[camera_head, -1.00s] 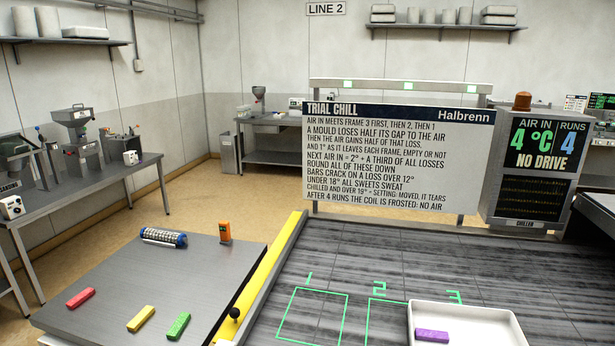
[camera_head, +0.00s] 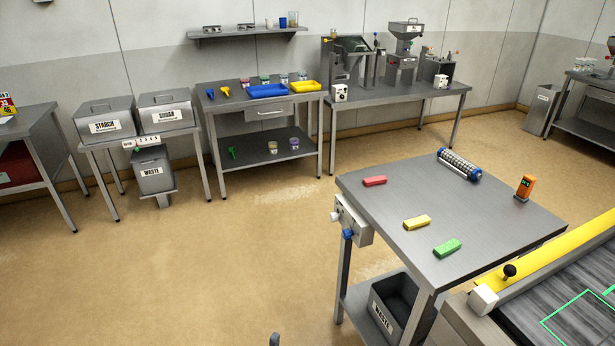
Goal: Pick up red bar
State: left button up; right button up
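The red bar (camera_head: 374,181) lies flat on the grey metal table (camera_head: 490,228) at the right, near the table's far left corner. A yellow bar (camera_head: 417,222) and a green bar (camera_head: 447,248) lie on the same table, nearer to me. Neither of my grippers can be made out. A small dark grey shape shows at the bottom edge, too little of it to identify.
A roller (camera_head: 459,164) and an orange device (camera_head: 524,188) stand on the table. A white box (camera_head: 350,220) is fixed to its left side. A waste bin (camera_head: 385,312) sits below. The conveyor's yellow rail (camera_head: 545,262) is at right. Open floor (camera_head: 230,265) lies to the left.

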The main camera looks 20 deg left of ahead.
aim_at(373, 181)
jog(key=u, duration=0.3)
jog(key=i+j+z, duration=0.3)
jog(key=i+j, duration=0.2)
jog(key=j, duration=0.25)
jog(key=i+j+z, duration=0.3)
jog(key=i+j, duration=0.5)
jog(key=i, duration=0.1)
